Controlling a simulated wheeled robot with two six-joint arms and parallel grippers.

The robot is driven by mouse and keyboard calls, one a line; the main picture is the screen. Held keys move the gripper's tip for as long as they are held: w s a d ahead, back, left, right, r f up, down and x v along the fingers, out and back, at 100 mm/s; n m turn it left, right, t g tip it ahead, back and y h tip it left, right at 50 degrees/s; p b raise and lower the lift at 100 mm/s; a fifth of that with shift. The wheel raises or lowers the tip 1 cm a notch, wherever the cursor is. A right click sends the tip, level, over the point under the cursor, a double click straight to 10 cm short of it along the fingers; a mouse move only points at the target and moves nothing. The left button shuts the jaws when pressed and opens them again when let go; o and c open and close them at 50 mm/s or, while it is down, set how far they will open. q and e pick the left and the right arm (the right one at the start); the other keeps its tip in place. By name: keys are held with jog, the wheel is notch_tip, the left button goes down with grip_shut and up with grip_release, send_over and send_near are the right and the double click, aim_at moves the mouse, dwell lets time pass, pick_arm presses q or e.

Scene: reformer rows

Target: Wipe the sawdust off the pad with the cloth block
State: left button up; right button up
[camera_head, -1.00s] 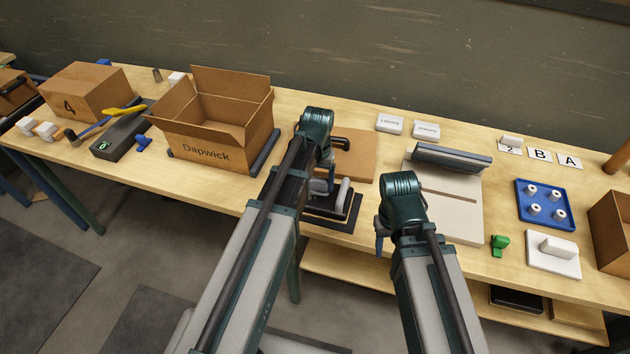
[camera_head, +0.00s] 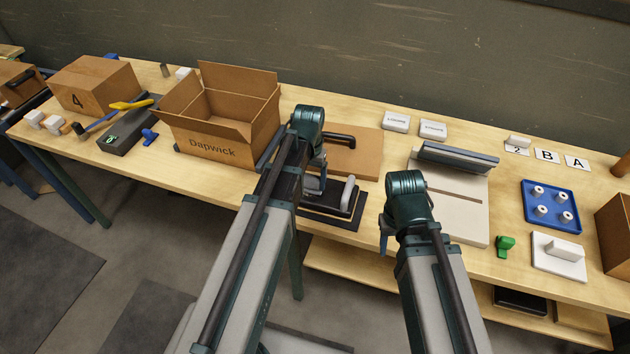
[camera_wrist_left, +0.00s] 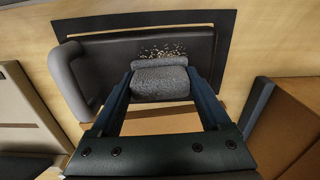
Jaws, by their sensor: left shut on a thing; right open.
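In the left wrist view the pad (camera_wrist_left: 115,62) carries a patch of pale sawdust crumbs (camera_wrist_left: 163,50). My left gripper (camera_wrist_left: 160,88) is shut on the grey cloth block (camera_wrist_left: 160,77), at the edge of the sawdust. The block appears to be on the pad, but contact is not clear; it may hide some crumbs. My right gripper (camera_head: 384,241) is open, to the right of the pad.
A brown board with a black handle (camera_head: 355,160) lies behind the pad. An open carton (camera_head: 215,150) stands to the left. A pale flat unit with a grey bar (camera_head: 465,215) is on the right, beside a blue tray (camera_head: 552,227) and a green item (camera_head: 505,246).

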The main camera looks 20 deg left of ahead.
pick_arm(q)
jog(key=shift+a, duration=0.1)
jog(key=shift+a+f, duration=0.1)
jog(key=shift+a, duration=1.4)
jog(key=shift+a, duration=0.1)
jog(key=shift+a, duration=1.7)
jog(key=shift+r, duration=0.2)
jog(key=shift+d+f, duration=0.15)
jog(key=shift+d, duration=3.4)
